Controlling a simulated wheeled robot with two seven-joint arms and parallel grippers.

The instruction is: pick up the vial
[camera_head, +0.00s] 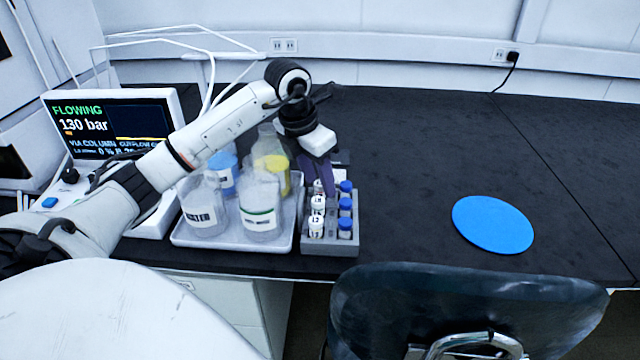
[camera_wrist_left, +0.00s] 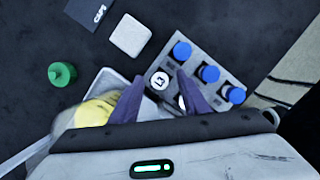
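Several small vials stand in a grey rack (camera_head: 331,246): white-capped vials (camera_head: 316,224) in the left column, blue-capped vials (camera_head: 345,207) in the right one. The rack also shows in the left wrist view (camera_wrist_left: 205,45), with blue caps and a white cap marked L3 (camera_wrist_left: 159,80). My left gripper (camera_head: 325,182) points down over the rear of the rack. Its purple fingers (camera_wrist_left: 160,76) are apart, and the L3 cap appears between their tips. A second white cap is partly hidden by the right finger. I cannot tell whether the fingers touch any vial. My right gripper is out of view.
A white tray (camera_head: 234,243) with several bottles stands directly left of the rack. A pump with a display (camera_head: 112,125) is at the far left. A blue disc (camera_head: 493,224) lies to the right; a chair back (camera_head: 465,300) stands in front. The bench behind the disc is clear.

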